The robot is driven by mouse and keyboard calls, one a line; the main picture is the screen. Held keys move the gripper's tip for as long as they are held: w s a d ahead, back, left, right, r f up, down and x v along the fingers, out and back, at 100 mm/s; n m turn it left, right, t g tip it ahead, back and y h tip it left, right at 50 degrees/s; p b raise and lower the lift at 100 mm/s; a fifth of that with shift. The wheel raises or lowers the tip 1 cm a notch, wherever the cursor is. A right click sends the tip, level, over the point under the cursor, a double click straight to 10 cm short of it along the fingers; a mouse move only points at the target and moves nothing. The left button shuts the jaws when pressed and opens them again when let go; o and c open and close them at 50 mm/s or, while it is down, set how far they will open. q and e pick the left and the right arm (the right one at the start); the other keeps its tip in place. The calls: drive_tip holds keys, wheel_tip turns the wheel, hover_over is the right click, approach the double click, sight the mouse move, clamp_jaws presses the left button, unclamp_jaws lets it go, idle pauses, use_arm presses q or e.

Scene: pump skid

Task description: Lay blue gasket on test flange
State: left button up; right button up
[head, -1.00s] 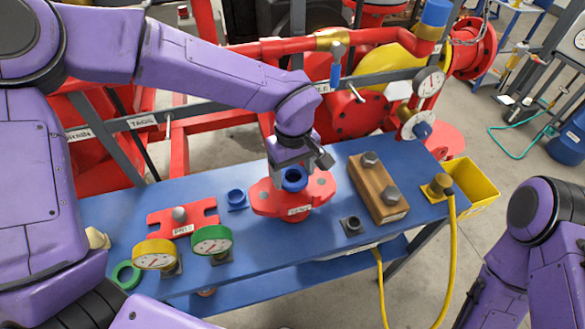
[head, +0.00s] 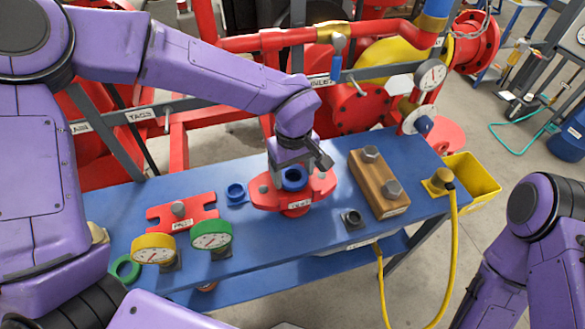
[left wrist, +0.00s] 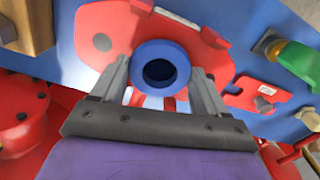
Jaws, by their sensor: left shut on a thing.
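My left gripper (head: 293,172) is shut on the blue gasket (head: 294,184), a thick ring with a dark central hole. The red test flange (head: 322,184) with a white label is on the blue bench, directly below the gripper. The gasket appears over the flange's middle. Whether it touches the flange cannot be told. In the left wrist view the gasket (left wrist: 161,50) lies flat between the two fingers of the left gripper (left wrist: 162,82), with the red flange (left wrist: 98,22) behind it. My right arm is at the lower right, and its gripper is out of view.
The blue bench (head: 270,232) holds yellow (head: 153,249) and green (head: 211,235) gauges, a red plate (head: 180,212), another blue ring (head: 236,192), a wooden block (head: 378,183) and a dark square fitting (head: 353,219). A yellow bin (head: 474,178) hangs at the right end. Red pipework stands behind.

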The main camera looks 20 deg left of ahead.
use_arm(q)
drive_tip(key=shift+f, duration=0.6)
drive_tip(key=o, duration=1.1)
drive_tip(key=shift+c, duration=0.2)
wheel_tip(320, 180, up, 11)
drive_tip(key=shift+f+b, duration=0.2)
drive_tip(key=shift+b, duration=0.2)
